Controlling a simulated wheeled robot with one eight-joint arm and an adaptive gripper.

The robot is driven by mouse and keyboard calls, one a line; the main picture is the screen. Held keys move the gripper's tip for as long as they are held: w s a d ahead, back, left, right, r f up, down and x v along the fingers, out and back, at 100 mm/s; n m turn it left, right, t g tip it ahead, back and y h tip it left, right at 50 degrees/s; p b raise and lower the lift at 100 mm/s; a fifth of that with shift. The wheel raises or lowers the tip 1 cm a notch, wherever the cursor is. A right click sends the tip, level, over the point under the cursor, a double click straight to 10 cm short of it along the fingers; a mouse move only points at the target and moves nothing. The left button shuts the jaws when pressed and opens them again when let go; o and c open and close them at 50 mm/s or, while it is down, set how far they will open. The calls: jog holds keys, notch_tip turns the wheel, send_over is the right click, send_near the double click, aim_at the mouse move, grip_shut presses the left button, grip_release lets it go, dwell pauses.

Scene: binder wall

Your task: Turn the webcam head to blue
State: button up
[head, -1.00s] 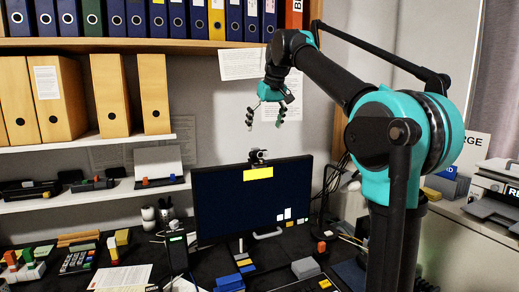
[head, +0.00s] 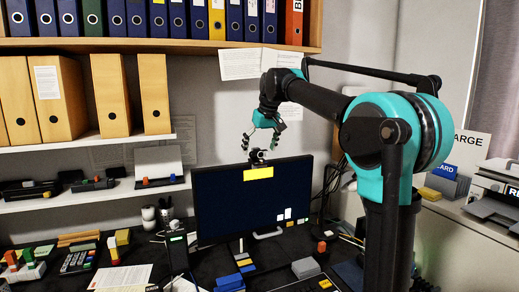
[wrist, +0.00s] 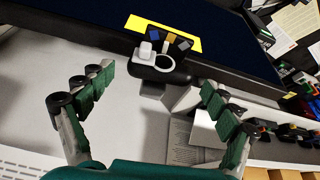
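The webcam (head: 258,155) sits on the top edge of the monitor (head: 225,210). In the wrist view the dark webcam (wrist: 172,76) has a pale ring and a white block on its left side. A blue mark (wrist: 154,34), a yellow mark (wrist: 171,38) and a grey mark (wrist: 185,45) lie in an arc beside it. My gripper (head: 259,141) is open just above the webcam. In the wrist view the green-padded fingers of my gripper (wrist: 158,80) are spread to either side of the webcam, with no visible contact.
A yellow note (head: 258,174) is stuck to the monitor below the webcam. A shelf of binders (head: 150,44) runs overhead, and paper sheets (head: 240,64) hang on the wall behind my gripper. The desk below is cluttered. The air around the webcam looks clear.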

jog(key=c, duration=1)
jog(key=shift+d+n+g+y, duration=0.1)
jog(key=shift+n+g+y, duration=0.45)
jog(key=shift+n, duration=1.65)
jog(key=o, duration=1.2)
jog(key=shift+c, duration=0.2)
jog(key=shift+r, duration=0.1)
jog(key=v, duration=1.1)
jog(key=shift+d+r, duration=0.25)
jog(key=shift+r, duration=0.1)
jog(key=shift+s, duration=0.1)
